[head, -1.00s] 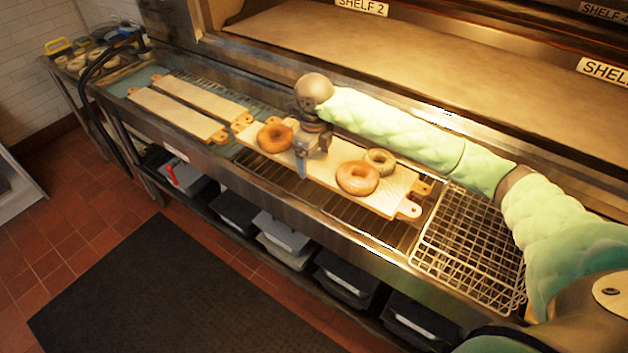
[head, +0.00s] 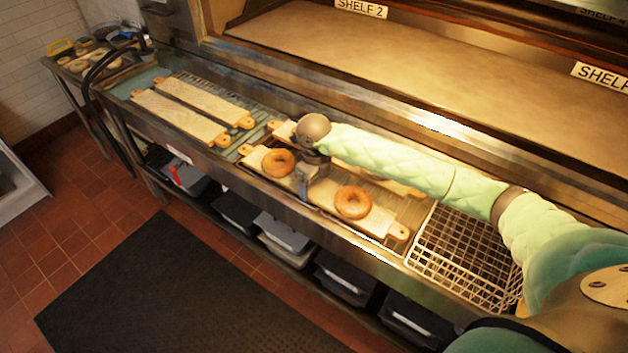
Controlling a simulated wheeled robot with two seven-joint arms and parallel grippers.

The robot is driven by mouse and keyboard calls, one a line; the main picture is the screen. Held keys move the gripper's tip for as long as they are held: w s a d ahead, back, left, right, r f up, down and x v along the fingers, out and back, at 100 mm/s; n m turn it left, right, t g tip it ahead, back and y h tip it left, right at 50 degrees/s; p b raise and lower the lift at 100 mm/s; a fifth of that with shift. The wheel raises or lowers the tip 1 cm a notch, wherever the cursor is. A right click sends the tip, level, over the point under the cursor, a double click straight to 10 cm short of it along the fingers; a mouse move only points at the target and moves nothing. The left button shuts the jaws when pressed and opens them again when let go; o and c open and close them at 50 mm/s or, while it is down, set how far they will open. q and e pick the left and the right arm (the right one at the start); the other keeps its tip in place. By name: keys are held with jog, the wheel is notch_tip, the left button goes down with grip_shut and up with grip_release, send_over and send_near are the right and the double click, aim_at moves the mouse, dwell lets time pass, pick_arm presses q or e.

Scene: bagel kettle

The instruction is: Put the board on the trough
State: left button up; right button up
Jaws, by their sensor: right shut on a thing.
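A wooden board (head: 322,194) with two brown bagels, one left (head: 278,162) and one right (head: 352,202), lies lengthwise along the front of the long metal trough (head: 290,207). My right gripper (head: 304,190) points down and is shut on this board near its middle, between the bagels. I cannot tell whether the board touches the trough or hovers just above it. A second board (head: 404,189) lies behind it, mostly hidden by my right arm. My left gripper is out of view.
Two empty boards (head: 180,118) (head: 206,100) lie on the trough's left part. A wire basket (head: 465,250) sits close to the held board's right end. The oven opening, Shelf 2 (head: 400,75), is behind. Dark bins (head: 345,278) stand below.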

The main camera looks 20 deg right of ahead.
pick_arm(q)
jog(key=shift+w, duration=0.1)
pick_arm(e)
jog(key=o, duration=1.2)
jog(key=shift+f, duration=0.1)
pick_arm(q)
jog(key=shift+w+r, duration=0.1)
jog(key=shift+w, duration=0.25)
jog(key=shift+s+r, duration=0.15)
pick_arm(e)
jog(key=shift+r, duration=0.2)
